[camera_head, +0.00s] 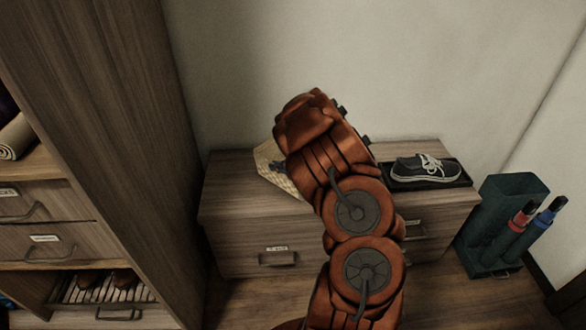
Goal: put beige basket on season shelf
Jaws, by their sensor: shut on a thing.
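The beige basket (268,160) shows in the head view at the left end of the low wooden cabinet, largely hidden behind my arm. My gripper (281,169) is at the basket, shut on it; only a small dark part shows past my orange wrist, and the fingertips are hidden. I cannot tell whether the basket touches the cabinet top. A tall wooden shelf unit (95,90) stands at the left, with open compartments and labelled drawers. The labels are too small to read, so I cannot tell which is the season shelf.
A dark sneaker (425,168) lies on a black tray (440,184) on the low cabinet (240,215). A dark green stand (490,230) with rolled umbrellas is at the right. A rolled beige item (14,137) lies in the left unit. Shoes (105,283) sit on a lower rack.

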